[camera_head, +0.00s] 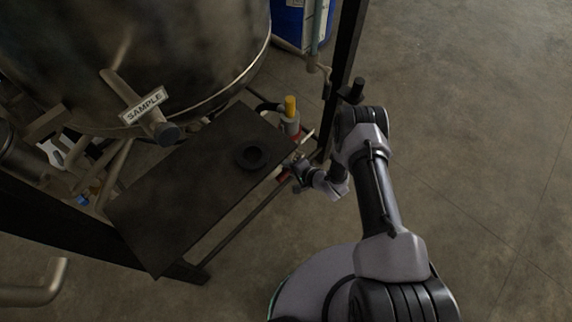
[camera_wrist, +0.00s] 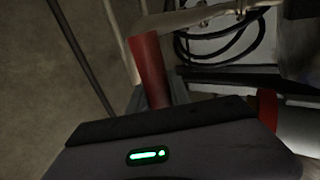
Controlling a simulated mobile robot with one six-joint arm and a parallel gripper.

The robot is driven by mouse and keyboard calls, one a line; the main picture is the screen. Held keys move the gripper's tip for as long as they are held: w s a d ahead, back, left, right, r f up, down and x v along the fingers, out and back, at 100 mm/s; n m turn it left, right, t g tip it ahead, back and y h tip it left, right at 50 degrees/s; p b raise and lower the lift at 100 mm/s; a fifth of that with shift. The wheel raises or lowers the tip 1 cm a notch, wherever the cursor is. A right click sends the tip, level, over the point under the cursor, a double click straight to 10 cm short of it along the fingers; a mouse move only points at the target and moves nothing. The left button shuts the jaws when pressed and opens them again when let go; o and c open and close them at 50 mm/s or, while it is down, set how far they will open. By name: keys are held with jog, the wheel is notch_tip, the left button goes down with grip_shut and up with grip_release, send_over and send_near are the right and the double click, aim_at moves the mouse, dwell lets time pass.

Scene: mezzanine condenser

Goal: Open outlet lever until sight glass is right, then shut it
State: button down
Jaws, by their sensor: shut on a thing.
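My gripper (camera_head: 299,170) is at the right edge of the dark shelf, low beside the pipework. It appears shut on a red-sleeved lever, whose red grip (camera_wrist: 149,68) rises from behind the gripper body in the wrist view. In the head view only a small red part (camera_head: 284,175) shows beside the gripper. I take the lever to be the outlet lever, but no label shows. I cannot make out the sight glass or its level in either view.
A large metal vessel (camera_head: 190,50) with a SAMPLE tag (camera_head: 144,106) stands at upper left. A dark shelf (camera_head: 160,205) holds a black ring (camera_head: 251,154). A yellow-capped fitting (camera_head: 290,107) stands behind it. A dark post (camera_head: 345,60) rises nearby. Floor at right is clear.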

jog(key=shift+r, duration=0.1)
jog(key=c, duration=1.2)
grip_release()
jog(key=p+v, duration=0.6)
jog(key=v, duration=1.1)
jog(key=shift+s+d, duration=0.15)
